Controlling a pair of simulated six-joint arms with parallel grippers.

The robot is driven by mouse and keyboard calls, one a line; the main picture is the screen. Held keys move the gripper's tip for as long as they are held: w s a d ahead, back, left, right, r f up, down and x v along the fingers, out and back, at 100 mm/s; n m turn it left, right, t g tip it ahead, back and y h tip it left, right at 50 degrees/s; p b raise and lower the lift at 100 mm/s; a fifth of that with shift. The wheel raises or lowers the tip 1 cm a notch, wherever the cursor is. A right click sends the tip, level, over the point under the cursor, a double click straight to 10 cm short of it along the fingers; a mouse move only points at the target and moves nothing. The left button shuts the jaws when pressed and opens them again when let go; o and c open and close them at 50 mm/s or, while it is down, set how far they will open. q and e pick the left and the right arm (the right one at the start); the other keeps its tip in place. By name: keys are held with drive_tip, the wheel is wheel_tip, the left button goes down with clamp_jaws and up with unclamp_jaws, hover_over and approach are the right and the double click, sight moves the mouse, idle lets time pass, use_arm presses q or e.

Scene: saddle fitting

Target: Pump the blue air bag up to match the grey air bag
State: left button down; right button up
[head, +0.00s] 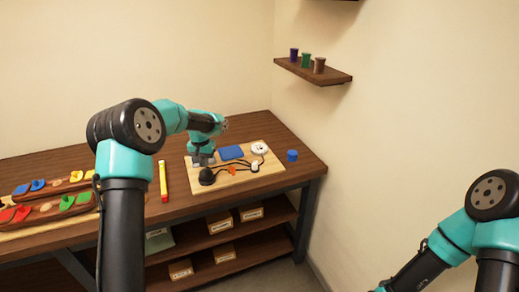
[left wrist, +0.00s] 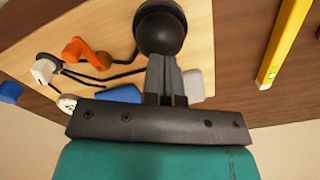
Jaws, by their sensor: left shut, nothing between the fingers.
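The blue air bag (head: 231,152) lies flat on a light wooden board (head: 272,176); part of it shows in the left wrist view (left wrist: 118,94). The grey air bag (left wrist: 195,85) is partly hidden behind my left gripper. A black round pump bulb (head: 207,177) stands at the board's front left. My left gripper (left wrist: 163,58) is shut and empty, pointing down, its fingertips at the bulb (left wrist: 160,25); I cannot tell whether they touch. An orange valve (head: 233,170) and black hoses lie beside the bulb. My right gripper is out of view.
A white round gauge (head: 259,148) and a small white piece (head: 255,167) are on the board. A blue cup (head: 292,156) stands right of it. A yellow stick (head: 163,180) lies left of it. Wooden trays with coloured pieces (head: 50,200) are further left.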

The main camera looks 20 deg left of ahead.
sight(206, 170)
use_arm(q)
drive_tip(key=shift+f, duration=1.9)
drive_tip(key=shift+r, duration=2.05)
drive_tip(key=shift+r, duration=0.1)
drive_tip(key=shift+r, duration=2.45)
